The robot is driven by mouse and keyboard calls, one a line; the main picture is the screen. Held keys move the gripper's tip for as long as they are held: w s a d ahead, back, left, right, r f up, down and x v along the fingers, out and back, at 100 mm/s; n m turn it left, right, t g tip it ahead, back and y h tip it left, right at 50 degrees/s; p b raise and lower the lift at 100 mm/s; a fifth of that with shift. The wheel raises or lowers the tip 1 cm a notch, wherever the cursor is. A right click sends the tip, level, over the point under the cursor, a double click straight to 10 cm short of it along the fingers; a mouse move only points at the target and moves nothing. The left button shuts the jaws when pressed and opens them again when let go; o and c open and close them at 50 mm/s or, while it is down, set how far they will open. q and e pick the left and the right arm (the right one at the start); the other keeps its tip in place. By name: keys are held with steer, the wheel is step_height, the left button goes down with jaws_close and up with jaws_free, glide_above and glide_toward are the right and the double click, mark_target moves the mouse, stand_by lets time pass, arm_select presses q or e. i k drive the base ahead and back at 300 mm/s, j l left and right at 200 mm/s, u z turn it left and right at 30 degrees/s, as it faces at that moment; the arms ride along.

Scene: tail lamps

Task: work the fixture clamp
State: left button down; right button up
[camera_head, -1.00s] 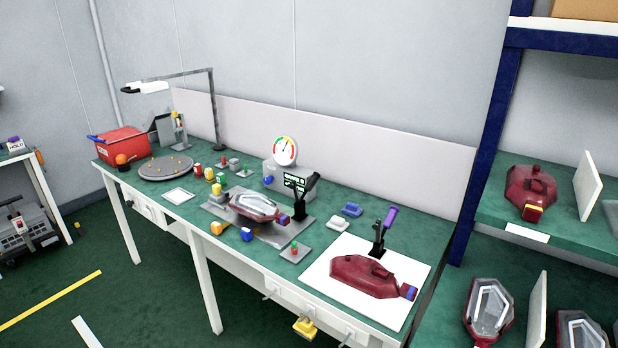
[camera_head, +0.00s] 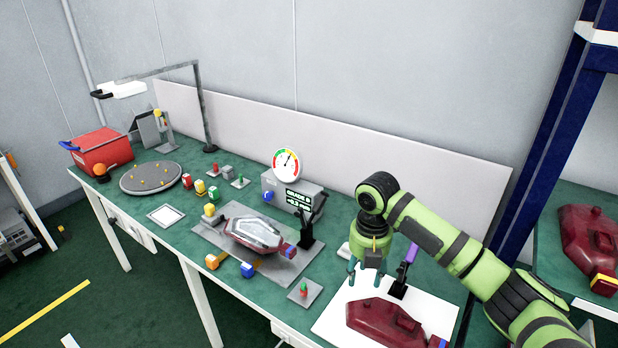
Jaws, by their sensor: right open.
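A clamp with a purple handle (camera_head: 409,254) stands upright on a white board (camera_head: 436,312) at the table's front right. A dark red lamp housing (camera_head: 378,322) lies on that board. My right gripper (camera_head: 367,270) points down, open and empty, just left of the purple-handled clamp and apart from its handle. A second clamp with a black handle (camera_head: 307,235) stands at the right end of a grey fixture plate (camera_head: 212,238), its handle tilted up. A clear-and-red lamp (camera_head: 257,234) lies on that plate. My left gripper is not in view.
A gauge box (camera_head: 287,188) stands behind the fixture. A red button on a small plate (camera_head: 304,291) sits in front. Shelves with red housings (camera_head: 590,238) stand at the right.

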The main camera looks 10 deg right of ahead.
mark_target(321, 201)
steer(key=i, duration=1.2)
